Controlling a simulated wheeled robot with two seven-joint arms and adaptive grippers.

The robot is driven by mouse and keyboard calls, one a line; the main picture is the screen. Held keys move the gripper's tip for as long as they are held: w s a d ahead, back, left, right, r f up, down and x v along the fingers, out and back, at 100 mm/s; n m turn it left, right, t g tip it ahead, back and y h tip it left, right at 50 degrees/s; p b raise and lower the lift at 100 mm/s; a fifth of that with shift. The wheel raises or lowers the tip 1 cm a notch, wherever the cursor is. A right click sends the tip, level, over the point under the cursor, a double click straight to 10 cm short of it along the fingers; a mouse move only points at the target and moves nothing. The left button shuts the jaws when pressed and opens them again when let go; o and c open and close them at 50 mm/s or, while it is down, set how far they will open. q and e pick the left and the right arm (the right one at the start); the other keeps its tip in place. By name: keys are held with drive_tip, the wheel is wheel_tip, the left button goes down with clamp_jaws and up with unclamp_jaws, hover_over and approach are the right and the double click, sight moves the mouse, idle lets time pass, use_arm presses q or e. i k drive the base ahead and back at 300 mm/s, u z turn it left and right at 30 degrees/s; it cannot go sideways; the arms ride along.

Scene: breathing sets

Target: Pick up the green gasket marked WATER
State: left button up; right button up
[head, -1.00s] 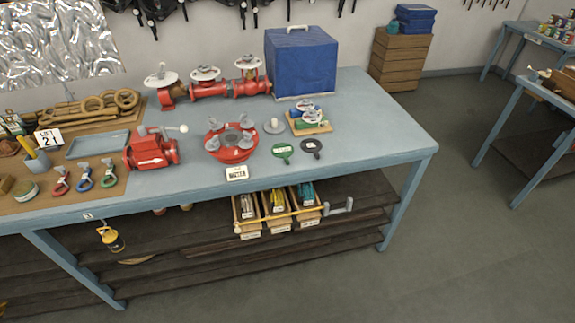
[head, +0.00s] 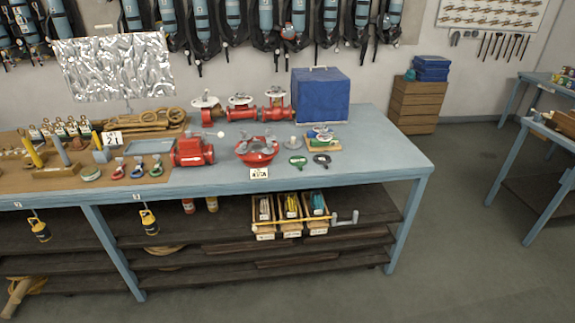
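A green gasket (head: 297,162), a flat ring with a tab, lies on the blue workbench (head: 385,150) right of a red flanged fitting (head: 257,156). Any marking on it is too small to read. A dark gasket (head: 321,159) of similar shape lies just to its right. A small white card (head: 259,174) stands at the bench's front edge, left of the green gasket; its lettering is blurred. Neither of my grippers shows in the head view.
A blue box (head: 320,95) stands at the back of the bench, with red valves (head: 240,108) left of it. A wooden tray (head: 322,145) with small valves sits behind the gaskets. Parts bins (head: 290,212) are below. The bench's right end is clear.

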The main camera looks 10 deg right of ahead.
sight(298, 161)
drive_tip(key=u, duration=0.65)
drive_tip(key=i, duration=0.85)
drive_tip(key=u, duration=0.6)
drive_tip(key=i, duration=0.8)
drive_tip(key=z, duration=0.75)
drive_tip(key=i, duration=0.8)
drive_tip(key=z, duration=0.85)
